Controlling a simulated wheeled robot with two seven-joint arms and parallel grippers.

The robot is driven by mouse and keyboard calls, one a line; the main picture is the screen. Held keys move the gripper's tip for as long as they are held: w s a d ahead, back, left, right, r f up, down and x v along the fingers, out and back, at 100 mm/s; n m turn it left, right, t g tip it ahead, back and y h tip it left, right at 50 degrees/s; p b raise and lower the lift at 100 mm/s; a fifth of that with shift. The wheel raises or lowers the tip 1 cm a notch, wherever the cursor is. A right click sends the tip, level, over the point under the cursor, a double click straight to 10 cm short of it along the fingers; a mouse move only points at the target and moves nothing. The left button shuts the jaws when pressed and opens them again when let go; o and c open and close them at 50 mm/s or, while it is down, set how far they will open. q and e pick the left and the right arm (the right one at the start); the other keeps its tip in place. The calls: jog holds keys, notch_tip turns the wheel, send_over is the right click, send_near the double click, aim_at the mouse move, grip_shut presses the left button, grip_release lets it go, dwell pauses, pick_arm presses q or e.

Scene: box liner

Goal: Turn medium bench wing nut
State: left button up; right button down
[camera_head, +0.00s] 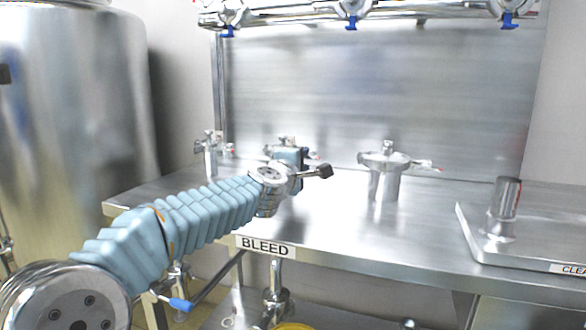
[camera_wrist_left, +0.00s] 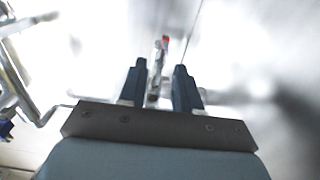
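The medium bench fitting (camera_head: 287,141) is the middle one of three metal fittings on the bench. It stands behind my left gripper (camera_head: 300,158), which hides most of it, so I cannot make out its wing nut in the head view. In the left wrist view, the two dark fingers of my left gripper (camera_wrist_left: 160,68) are apart. A narrow metal part with a red tip (camera_wrist_left: 164,42) shows in the gap between them. I cannot tell whether the fingers touch it. My right gripper is in neither view.
A smaller fitting (camera_head: 210,155) stands to the left and a larger one (camera_head: 388,170) to the right on the steel bench (camera_head: 340,230). A raised tray (camera_head: 535,235) with a short cylinder (camera_head: 507,198) is at the right. Pipes with blue handles (camera_head: 352,22) run overhead.

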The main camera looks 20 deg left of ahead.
pick_arm(q)
jog(key=s, duration=1.2)
jog(key=shift+s+a, duration=0.2)
jog(key=shift+s, duration=0.15)
